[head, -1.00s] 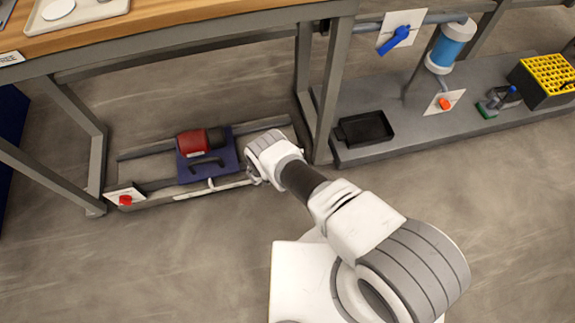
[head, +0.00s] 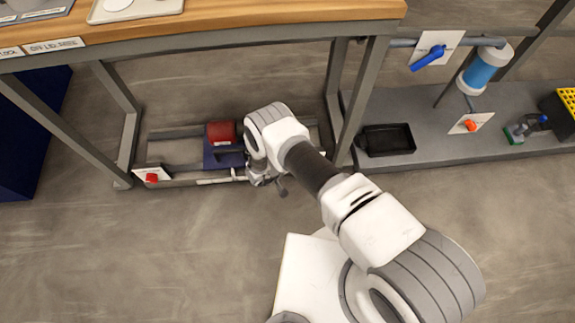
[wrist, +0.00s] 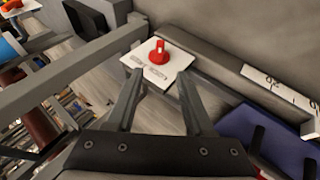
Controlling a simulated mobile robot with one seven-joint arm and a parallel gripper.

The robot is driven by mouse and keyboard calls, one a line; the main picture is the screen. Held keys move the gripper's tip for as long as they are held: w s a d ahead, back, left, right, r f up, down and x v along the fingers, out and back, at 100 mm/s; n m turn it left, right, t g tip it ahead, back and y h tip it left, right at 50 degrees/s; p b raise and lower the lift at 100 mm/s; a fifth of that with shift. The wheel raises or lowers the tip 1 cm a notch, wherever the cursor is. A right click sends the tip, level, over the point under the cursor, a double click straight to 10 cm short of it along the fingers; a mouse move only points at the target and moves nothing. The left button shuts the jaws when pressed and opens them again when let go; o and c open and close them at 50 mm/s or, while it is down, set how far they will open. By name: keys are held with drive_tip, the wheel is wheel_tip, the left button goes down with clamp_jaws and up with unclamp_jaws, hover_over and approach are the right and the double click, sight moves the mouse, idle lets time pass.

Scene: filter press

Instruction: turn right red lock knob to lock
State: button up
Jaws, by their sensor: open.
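A red knob (wrist: 160,52) stands on a white labelled plate (wrist: 152,68) in the wrist view, just beyond my fingertips. It looks like the right lock knob; in the head view my arm hides it. My gripper (wrist: 161,78) is open and empty, its two fingers pointing toward the plate with the knob centred ahead of the gap. In the head view my gripper (head: 262,176) is low at the press frame, and its fingers are hard to make out. Another red knob (head: 151,178) sits on a white plate at the frame's left end.
A dark blue plate (wrist: 270,135) lies right of my fingers. A red block (head: 222,134) sits on the press frame. Grey bench legs (head: 362,100) stand close to my arm. A black tray (head: 388,139) lies on the right shelf. The floor in front is clear.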

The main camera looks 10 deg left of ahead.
drive_tip(key=v, duration=0.4)
drive_tip(key=shift+s+a+r+p, duration=0.1)
drive_tip(key=shift+s+r+p, duration=0.15)
drive_tip(key=shift+p, duration=0.15)
